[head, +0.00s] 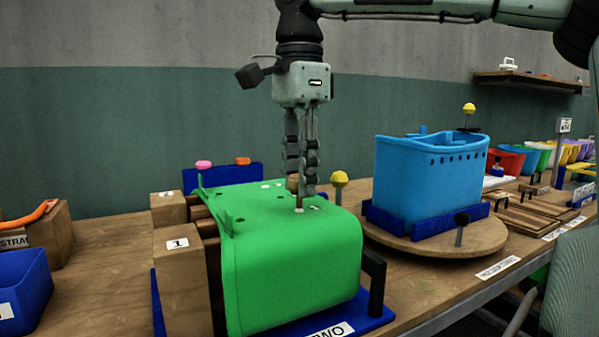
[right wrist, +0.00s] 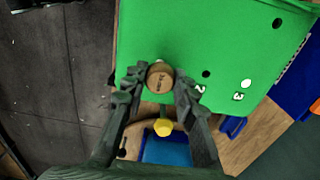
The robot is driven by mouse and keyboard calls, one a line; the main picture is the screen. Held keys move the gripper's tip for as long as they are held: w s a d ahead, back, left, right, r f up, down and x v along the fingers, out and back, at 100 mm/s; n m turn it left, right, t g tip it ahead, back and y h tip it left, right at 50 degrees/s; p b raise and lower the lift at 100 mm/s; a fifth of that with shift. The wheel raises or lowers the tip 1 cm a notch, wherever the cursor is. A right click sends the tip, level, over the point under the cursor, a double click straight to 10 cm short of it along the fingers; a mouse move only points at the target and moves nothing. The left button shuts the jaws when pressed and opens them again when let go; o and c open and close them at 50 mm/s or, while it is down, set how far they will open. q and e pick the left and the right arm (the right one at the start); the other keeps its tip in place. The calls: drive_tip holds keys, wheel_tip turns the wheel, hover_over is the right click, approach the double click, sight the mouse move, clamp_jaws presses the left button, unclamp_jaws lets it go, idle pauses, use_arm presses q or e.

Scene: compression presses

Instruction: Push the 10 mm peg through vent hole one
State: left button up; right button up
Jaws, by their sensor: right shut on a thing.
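My right gripper (head: 301,190) points straight down and is shut on the peg (head: 299,205), which stands upright over the green tub's upper face. In the right wrist view, the fingers (right wrist: 160,85) close around the peg's round brown top (right wrist: 160,77). The peg's lower end meets the green surface in the head view; how deep it sits cannot be told. The green tub (head: 295,260) lies on its side. Its top shows dark holes (right wrist: 206,74), a white spot (right wrist: 246,84) and the numbers 2 and 3. No number 1 is readable on it. My left gripper is not in view.
Wooden blocks (head: 184,290) stand left of the green tub, above a blue base (head: 374,320). A yellow knob (head: 340,178) rises behind it. A blue tub (head: 430,180) stands on a round wooden turntable (head: 480,240) to the right. A blue bin (head: 25,290) is at far left.

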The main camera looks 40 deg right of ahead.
drive_tip(key=shift+p, duration=0.35)
drive_tip(key=shift+f, duration=0.25)
idle(1.2)
drive_tip(key=shift+f, duration=0.2)
idle(0.6)
drive_tip(key=shift+r, duration=0.1)
drive_tip(key=shift+r+p, duration=0.45)
drive_tip(key=shift+r, duration=2.45)
